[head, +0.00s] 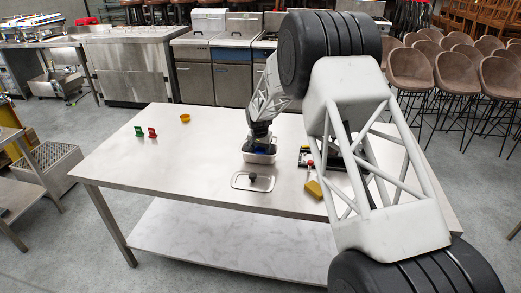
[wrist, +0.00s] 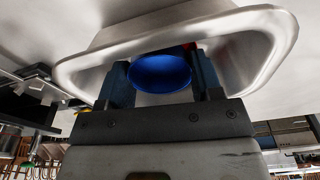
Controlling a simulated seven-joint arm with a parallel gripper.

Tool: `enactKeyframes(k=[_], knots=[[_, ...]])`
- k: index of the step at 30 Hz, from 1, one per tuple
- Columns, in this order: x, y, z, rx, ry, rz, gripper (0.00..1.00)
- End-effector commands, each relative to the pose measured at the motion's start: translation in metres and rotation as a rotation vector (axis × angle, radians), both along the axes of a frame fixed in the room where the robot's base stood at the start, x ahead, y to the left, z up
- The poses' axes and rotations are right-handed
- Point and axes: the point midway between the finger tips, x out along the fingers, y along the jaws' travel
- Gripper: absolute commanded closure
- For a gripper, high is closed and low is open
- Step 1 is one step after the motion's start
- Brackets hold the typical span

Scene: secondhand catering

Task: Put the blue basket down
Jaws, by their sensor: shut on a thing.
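The blue basket (wrist: 160,74) shows as a round blue shape between my gripper's fingers (wrist: 162,82) in the wrist view. My gripper is shut on it. In the head view my gripper (head: 260,141) points down over a metal pan (head: 262,159) on the table, and a little blue shows at the pan's opening. The pan's wide rim (wrist: 262,22) surrounds the fingers and the basket in the wrist view. The basket appears to be within or just above the pan's opening. Whether it touches the pan's bottom I cannot tell.
A yellow-ended tool (head: 313,189) and a black item (head: 305,156) lie to the right. Green (head: 139,131) and red (head: 152,132) items and a yellow ring (head: 185,118) stand left. The table's left front (head: 165,172) is clear.

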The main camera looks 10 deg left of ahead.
Motion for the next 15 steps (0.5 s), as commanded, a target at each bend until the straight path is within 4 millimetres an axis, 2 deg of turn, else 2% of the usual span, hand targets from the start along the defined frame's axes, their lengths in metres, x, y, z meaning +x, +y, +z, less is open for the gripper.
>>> enactKeyframes(k=[2, 3, 7, 8, 15], knots=[[0.0000, 0.0000, -0.0018, 0.000, 0.000, 0.000, 0.63], [0.0001, 0.0000, -0.0018, 0.000, 0.000, 0.000, 0.37], [0.0000, 0.0000, -0.0017, 0.000, 0.000, 0.000, 0.18], [0.0000, 0.0000, -0.0017, 0.000, 0.000, 0.000, 0.15], [0.0000, 0.0000, -0.0016, 0.000, 0.000, 0.000, 0.15]])
